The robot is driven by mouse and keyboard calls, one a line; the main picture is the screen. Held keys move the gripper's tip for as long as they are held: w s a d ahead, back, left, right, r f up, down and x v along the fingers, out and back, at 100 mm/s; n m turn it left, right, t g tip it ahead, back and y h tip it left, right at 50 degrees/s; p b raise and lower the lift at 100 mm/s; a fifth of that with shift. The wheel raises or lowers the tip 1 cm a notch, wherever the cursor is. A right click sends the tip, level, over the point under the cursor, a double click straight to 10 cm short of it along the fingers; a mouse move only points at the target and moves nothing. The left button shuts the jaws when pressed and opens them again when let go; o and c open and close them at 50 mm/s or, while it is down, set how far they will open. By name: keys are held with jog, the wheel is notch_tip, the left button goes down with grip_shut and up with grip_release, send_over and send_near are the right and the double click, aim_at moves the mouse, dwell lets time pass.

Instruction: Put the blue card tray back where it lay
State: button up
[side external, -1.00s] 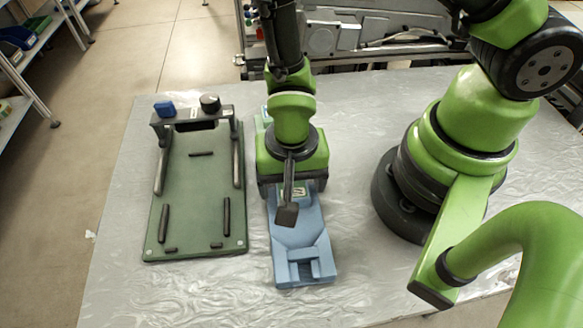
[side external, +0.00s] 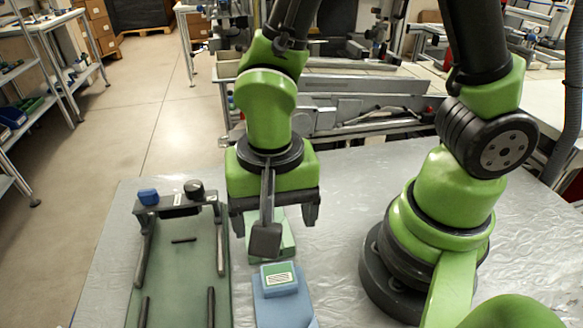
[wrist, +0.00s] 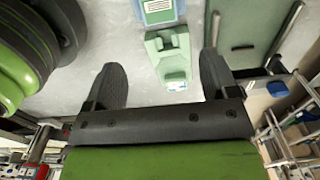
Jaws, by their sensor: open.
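The blue card tray (side external: 284,306) lies flat on the table, cut off by the bottom edge of the side view. A green-and-white labelled card (side external: 279,277) is on its raised end. In the wrist view the tray (wrist: 145,10) shows partly at the top. My gripper (side external: 274,222) hangs above the table behind the tray, apart from it. Its fingers are spread and empty, and they also show in the wrist view (wrist: 161,72). A pale green piece (side external: 283,243) lies behind the tray, partly hidden by my gripper; it shows more fully in the wrist view (wrist: 168,58).
A dark green board (side external: 181,262) with dark bars lies left of the tray. A blue block (side external: 148,196) and a black knob (side external: 194,189) sit at its far end. Bare table shows right of the tray. Grey equipment (side external: 360,115) stands behind the table.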

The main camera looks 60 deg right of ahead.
jog(key=s+d+r+n+t+y, duration=0.1)
jog(key=s+d+r+n+t, duration=0.1)
jog(key=r, duration=0.7)
jog(key=s+d+r+n+t+y, duration=0.1)
jog(key=s+d+r+n+t, duration=0.1)
jog(key=d+r+t, duration=0.3)
jog(key=shift+s+d+r+n, duration=0.15)
jog(key=shift+d+r+n, duration=0.55)
jog(key=shift+d+r, duration=0.9)
jog(key=shift+a+r, duration=0.4)
